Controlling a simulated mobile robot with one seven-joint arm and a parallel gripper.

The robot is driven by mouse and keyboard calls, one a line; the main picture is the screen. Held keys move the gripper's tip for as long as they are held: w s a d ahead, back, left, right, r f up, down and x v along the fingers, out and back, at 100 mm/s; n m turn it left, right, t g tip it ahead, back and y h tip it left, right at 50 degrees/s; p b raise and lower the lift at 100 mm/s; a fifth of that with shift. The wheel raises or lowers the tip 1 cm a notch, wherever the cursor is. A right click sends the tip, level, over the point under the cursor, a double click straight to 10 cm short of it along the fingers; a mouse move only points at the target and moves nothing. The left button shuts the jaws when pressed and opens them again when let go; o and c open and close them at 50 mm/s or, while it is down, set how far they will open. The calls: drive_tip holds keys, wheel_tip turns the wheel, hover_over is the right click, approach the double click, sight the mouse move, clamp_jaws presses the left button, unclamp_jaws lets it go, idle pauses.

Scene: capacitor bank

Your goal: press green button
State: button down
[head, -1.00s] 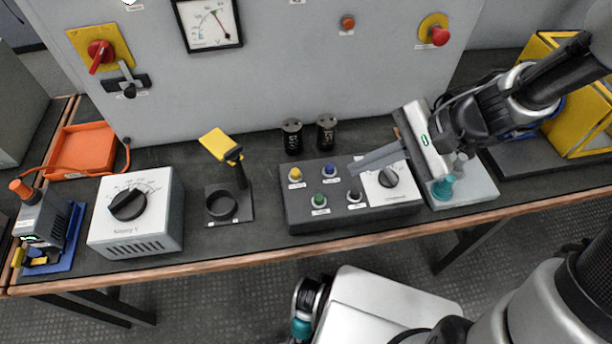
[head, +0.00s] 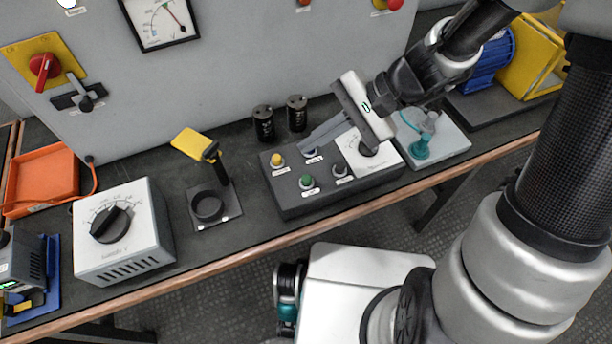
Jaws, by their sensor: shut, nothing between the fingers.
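The green button (head: 306,182) sits at the front of the dark button box (head: 290,208), with a small white label below it. The yellow button (head: 277,160) is behind and left of it, and a dark grey button (head: 340,171) is to its right. My gripper (head: 323,138) is shut and empty, its fingers pointing left over the back of the box. The white dial panel (head: 357,151) on the box is partly covered by my gripper body.
Two black cylinders (head: 297,113) stand behind the box. A white dial box (head: 125,232) stands further left. A grey plate with a teal part (head: 421,148) is at the right.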

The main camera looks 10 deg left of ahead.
sight(306, 180)
drive_tip(key=shift+f+b, duration=3.35)
drive_tip(key=shift+f, duration=0.9)
drive_tip(key=shift+f+b, duration=0.4)
drive_tip(key=shift+f, duration=0.05)
